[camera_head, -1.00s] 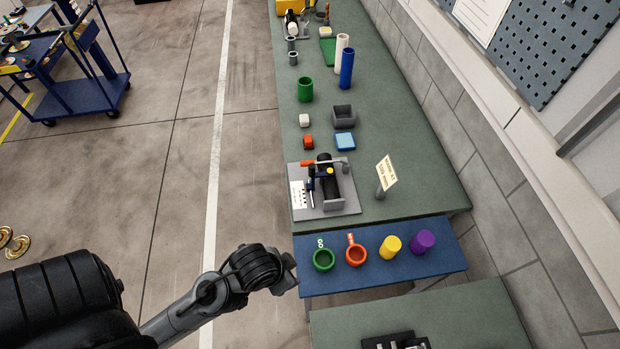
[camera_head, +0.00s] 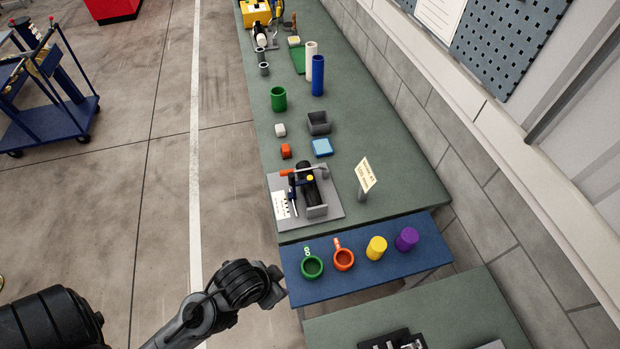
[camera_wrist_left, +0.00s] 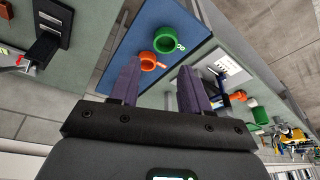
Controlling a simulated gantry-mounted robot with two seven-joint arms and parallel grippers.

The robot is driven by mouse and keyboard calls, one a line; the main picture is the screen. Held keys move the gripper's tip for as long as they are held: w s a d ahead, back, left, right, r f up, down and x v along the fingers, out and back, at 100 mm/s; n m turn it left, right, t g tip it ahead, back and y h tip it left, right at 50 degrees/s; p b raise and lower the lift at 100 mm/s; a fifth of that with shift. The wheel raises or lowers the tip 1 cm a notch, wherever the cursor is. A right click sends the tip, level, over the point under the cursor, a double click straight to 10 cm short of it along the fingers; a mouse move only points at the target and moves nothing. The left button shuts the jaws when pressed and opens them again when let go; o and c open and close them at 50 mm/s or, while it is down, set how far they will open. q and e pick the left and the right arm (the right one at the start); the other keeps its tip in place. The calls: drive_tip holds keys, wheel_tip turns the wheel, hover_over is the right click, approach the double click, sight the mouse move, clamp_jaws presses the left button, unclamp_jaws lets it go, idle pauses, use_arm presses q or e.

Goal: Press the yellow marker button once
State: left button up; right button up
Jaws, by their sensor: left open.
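The yellow marker button (camera_head: 376,248) is an upright yellow cylinder on the blue shelf (camera_head: 327,288), between an orange ring-shaped button (camera_head: 343,260) and a purple cylinder (camera_head: 406,239). A green ring-shaped button (camera_head: 312,267) stands at the shelf's left end. My left gripper (camera_head: 283,296) is by the shelf's left edge, apart from the yellow button. Its open, empty fingers show in the left wrist view (camera_wrist_left: 157,80), with the green (camera_wrist_left: 166,41) and orange (camera_wrist_left: 148,61) buttons beyond them. The yellow button does not show in that view. My right gripper is not in view.
Behind the shelf, a green bench (camera_head: 375,190) holds a grey fixture (camera_head: 306,196), a sign on a post (camera_head: 366,175), blocks and cylinders. Another green-topped surface (camera_head: 440,310) lies in front. A block wall (camera_head: 480,190) bounds the right; open floor lies left.

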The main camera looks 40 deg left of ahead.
use_arm(q)
clamp_jaws()
idle(1.5)
